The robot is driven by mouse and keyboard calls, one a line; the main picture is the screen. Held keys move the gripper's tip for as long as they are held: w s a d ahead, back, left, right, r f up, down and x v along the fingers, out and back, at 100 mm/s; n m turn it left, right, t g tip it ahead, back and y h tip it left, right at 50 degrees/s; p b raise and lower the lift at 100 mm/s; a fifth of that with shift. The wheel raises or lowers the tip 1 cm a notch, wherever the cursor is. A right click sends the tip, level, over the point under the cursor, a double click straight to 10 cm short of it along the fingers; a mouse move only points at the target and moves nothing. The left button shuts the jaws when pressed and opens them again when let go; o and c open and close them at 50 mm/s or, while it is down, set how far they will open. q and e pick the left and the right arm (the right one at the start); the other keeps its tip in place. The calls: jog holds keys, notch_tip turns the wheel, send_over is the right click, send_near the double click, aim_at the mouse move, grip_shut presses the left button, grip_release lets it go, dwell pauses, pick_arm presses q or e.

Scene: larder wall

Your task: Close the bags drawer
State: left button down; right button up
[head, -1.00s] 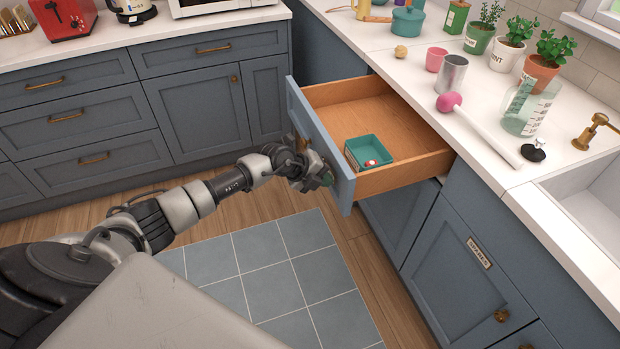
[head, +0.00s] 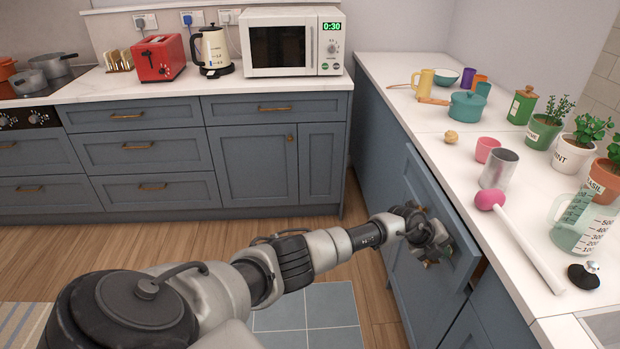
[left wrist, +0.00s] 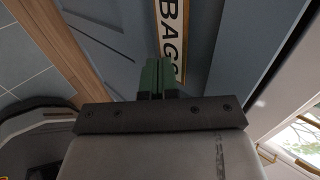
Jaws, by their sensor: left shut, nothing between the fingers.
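The bags drawer (head: 422,186) is a blue-grey drawer under the right-hand counter. Its front stands only slightly out from the cabinet, with a narrow dark gap at its near end, and its inside is hidden. My left gripper (head: 430,246) is at the drawer front in the head view. In the left wrist view its green fingers (left wrist: 158,78) are shut together and empty, close to the front beside a framed label reading "BAGS" (left wrist: 172,35), partly covered. Whether the fingertips touch the front I cannot tell. My right gripper is not in view.
The white counter (head: 400,95) above holds a pink mallet (head: 490,200), a metal cup (head: 498,170), a clear measuring jug (head: 582,225) and potted herbs. Blue cabinets (head: 260,165) line the back wall.

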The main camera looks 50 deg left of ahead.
aim_at(452, 245)
pick_arm(q)
jog(key=w+d+b, duration=0.2)
jog(key=w+d, duration=0.1)
jog(key=shift+w+f, duration=0.15)
jog(key=shift+w+r, duration=0.1)
jog(key=shift+r, duration=0.2)
jog(key=shift+r, duration=0.2)
